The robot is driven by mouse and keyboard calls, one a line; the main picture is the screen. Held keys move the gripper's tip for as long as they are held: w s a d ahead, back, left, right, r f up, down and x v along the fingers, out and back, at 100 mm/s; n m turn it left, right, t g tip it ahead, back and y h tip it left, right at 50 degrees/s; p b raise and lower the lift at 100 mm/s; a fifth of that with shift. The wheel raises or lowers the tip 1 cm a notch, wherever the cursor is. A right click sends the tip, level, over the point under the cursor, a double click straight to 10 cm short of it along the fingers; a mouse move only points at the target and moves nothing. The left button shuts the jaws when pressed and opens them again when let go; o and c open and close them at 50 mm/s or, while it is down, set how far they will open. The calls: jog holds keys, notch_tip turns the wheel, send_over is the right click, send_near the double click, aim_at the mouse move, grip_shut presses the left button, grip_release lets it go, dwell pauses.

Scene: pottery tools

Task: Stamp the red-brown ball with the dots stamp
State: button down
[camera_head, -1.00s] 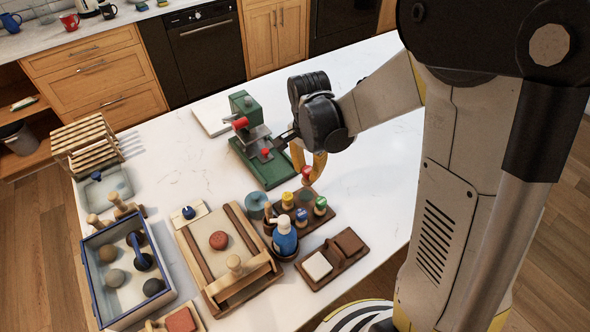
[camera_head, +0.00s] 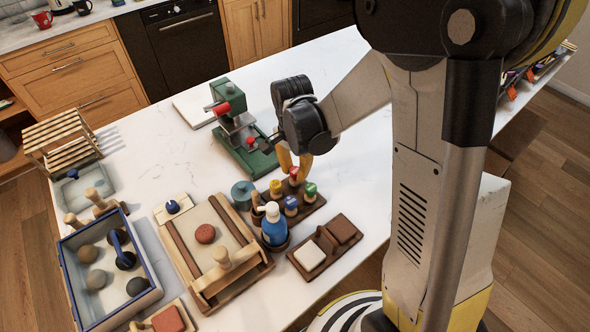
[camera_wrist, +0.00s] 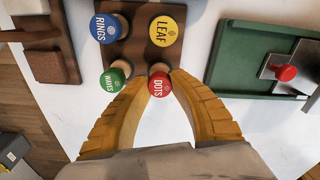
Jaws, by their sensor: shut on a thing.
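The red-topped dots stamp (camera_head: 295,172) is at the far right corner of the dark wooden stamp rack (camera_head: 312,203). The wrist view shows its red cap, lettered DOTS (camera_wrist: 159,86), between my fingers. My gripper (camera_wrist: 152,84) is shut on this stamp; its yellow fingers flank the cap. The stamp looks to be at or in its rack place; its lower end is mostly hidden. The red-brown ball (camera_head: 205,234), looking rather flat, lies on the pale board with wooden rails (camera_head: 180,240), left of the rack. Its surface detail is too small to read.
The leaf (camera_wrist: 165,30), rings (camera_wrist: 108,27) and waves (camera_wrist: 112,79) stamps stand close to my fingers. A blue bottle (camera_head: 274,228) stands beside the rack. A green press (camera_head: 237,125) stands behind. A blue-rimmed tray (camera_head: 72,280) holds several balls.

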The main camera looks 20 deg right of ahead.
jog(key=shift+f+b, duration=0.35)
jog(key=c, duration=1.2)
grip_release()
jog(key=shift+r, duration=0.15)
notch_tip(320, 180, up, 12)
jog(key=s+n+t+b, duration=0.1)
jog(key=s+n+t, duration=0.1)
jog(key=s+n, duration=0.2)
jog(key=s+n+t+b, duration=0.2)
jog(key=s+n, duration=0.1)
jog(key=s, duration=0.1)
jog(key=s+n+t+b, duration=0.2)
jog(key=s+n+t, duration=0.1)
jog(key=s+n, duration=0.1)
jog(key=shift+s+n, duration=0.3)
jog(key=shift+s, duration=0.05)
